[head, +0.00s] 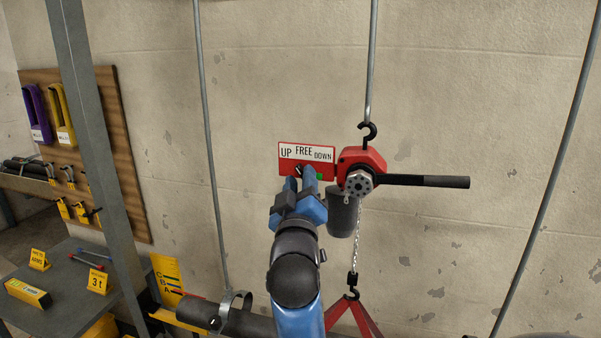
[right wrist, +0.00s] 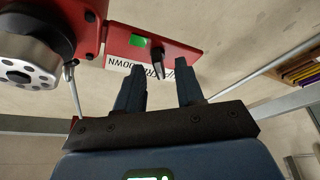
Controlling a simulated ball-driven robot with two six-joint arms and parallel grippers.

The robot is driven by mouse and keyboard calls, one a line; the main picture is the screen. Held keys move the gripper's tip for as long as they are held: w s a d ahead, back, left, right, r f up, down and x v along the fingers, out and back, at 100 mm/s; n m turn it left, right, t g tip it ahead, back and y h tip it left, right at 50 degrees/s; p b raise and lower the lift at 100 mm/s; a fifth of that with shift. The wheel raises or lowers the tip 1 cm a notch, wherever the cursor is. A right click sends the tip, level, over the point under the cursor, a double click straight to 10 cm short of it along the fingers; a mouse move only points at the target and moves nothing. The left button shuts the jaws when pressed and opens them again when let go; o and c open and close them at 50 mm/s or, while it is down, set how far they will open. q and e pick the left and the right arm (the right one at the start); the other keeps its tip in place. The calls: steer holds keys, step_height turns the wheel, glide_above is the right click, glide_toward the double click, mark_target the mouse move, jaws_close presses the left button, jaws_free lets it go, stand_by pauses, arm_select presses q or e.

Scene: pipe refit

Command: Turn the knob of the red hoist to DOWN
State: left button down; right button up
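The red hoist (head: 362,160) hangs on a hook from a rod before the wall, with a black lever to its right. Its red plate (head: 288,166) carries the words UP, FREE and DOWN from left to right. The dark knob (right wrist: 158,60) sits below the words and seems to point at FREE; the fingers partly hide it in the head view. My right gripper (head: 300,177) is open in front of the plate. In the right wrist view the knob shows between its two fingertips, with gaps on both sides. My left gripper is not in view.
A chain runs down from the hoist to a hook with red slings (head: 352,318). A dark cylinder (head: 342,215) hangs under the hoist. A dark pipe with a clamp (head: 232,312) lies at lower left. A bench (head: 60,310) with yellow signs and a tool board (head: 120,150) stand left.

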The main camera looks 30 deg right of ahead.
steer(key=shift+w+d+r, duration=0.1)
steer(key=shift+w+d, duration=0.15)
steer(key=shift+w, duration=0.05)
steer(key=shift+s, duration=0.1)
jaws_close()
